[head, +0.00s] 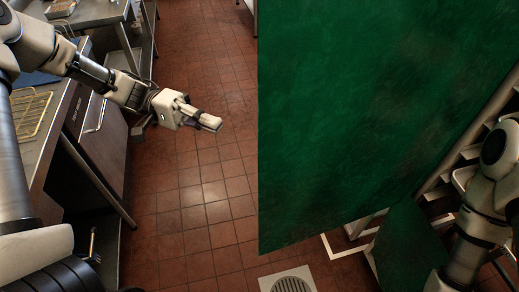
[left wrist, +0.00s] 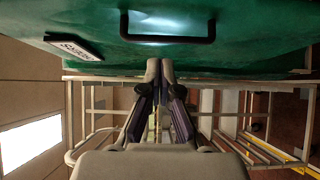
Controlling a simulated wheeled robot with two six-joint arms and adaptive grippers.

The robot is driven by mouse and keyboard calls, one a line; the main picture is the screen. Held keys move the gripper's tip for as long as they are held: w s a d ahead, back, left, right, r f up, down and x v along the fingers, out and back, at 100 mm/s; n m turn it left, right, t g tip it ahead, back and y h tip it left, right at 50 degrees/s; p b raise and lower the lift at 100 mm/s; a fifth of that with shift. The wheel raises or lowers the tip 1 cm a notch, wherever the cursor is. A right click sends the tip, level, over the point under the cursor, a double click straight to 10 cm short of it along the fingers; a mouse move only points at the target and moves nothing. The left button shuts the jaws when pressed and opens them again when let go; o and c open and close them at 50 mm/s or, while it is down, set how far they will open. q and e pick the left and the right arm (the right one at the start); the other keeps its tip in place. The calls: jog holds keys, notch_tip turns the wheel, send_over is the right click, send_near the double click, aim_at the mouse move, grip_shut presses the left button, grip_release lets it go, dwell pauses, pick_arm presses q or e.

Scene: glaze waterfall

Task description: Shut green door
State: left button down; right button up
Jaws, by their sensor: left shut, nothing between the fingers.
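The green door (head: 375,110) is a large, worn, flat panel that fills the right half of the head view. It stands swung out over the tiled floor. In the left wrist view the green door (left wrist: 265,28) crosses the top, with a black bar handle (left wrist: 167,39) and a small white label (left wrist: 75,48). My left gripper (head: 215,122) is shut and empty, left of the door in the head view. In the left wrist view its fingertips (left wrist: 160,66) overlap the door's edge below the handle; I cannot tell whether they touch. My right gripper is not in view.
A pale metal rack (left wrist: 90,120) stands beyond the fingers in the left wrist view. A counter with drawers (head: 95,130) runs along the left of the head view. The tiled floor (head: 200,190) between it and the door is clear, with a drain (head: 288,281) near the front.

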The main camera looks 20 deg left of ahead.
aim_at(262, 155)
pick_arm(q)
jog(key=s+d, duration=0.1)
jog(key=d, duration=0.3)
jog(key=s+d+p, duration=0.1)
jog(key=d, duration=0.3)
jog(key=s+d+p, duration=0.1)
jog(key=s+d, duration=0.1)
jog(key=d, duration=0.2)
jog(key=shift+s+d, duration=0.1)
jog(key=shift+d, duration=0.15)
jog(key=shift+f, duration=0.1)
